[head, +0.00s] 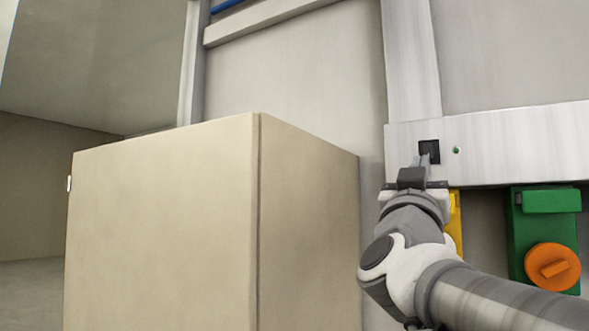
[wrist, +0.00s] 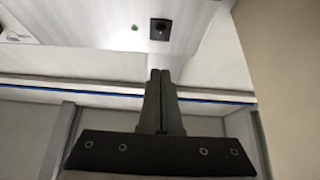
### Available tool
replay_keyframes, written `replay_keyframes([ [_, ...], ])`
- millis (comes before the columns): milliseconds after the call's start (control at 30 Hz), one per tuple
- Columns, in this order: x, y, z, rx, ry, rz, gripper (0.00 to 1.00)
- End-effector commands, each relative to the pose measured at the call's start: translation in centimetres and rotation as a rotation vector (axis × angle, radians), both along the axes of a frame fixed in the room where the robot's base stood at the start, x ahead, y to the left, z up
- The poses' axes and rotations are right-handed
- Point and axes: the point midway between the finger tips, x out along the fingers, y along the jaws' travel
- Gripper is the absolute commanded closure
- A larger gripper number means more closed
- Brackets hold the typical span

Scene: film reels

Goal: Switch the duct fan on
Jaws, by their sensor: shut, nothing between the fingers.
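A small black square switch (head: 429,146) sits on a pale metal rail on the wall. It also shows in the wrist view (wrist: 160,29). A small green dot (head: 456,150), perhaps a lamp, is just to its right in the head view and to its left in the wrist view (wrist: 134,27); I cannot tell if it is lit. My gripper (head: 424,160) is at the switch, its fingertips overlapping the lower part of it in the head view. The fingers (wrist: 160,72) are shut and empty in the wrist view. Contact cannot be made out. No duct fan is recognisable.
A large beige cabinet (head: 165,220) fills the left and centre of the head view. A green box (head: 545,202) with an orange knob (head: 552,268) hangs below the rail at right. A yellow part (head: 455,222) is half hidden behind my wrist.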

Motion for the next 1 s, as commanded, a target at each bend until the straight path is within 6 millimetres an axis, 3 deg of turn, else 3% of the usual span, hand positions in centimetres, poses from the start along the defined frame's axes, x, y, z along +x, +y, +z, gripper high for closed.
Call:
replay_keyframes([
  [267,4.4,-2.8,3.7,-0.001,0.002,0.000,1.00],
  [433,6.5,-4.3,3.0,-0.001,0.003,-0.001,1.00],
  [633,7.5,-5.0,2.7,-0.001,0.001,0.000,1.00],
  [1000,7.6,-5.1,2.6,-0.001,-0.001,0.001,1.00],
])
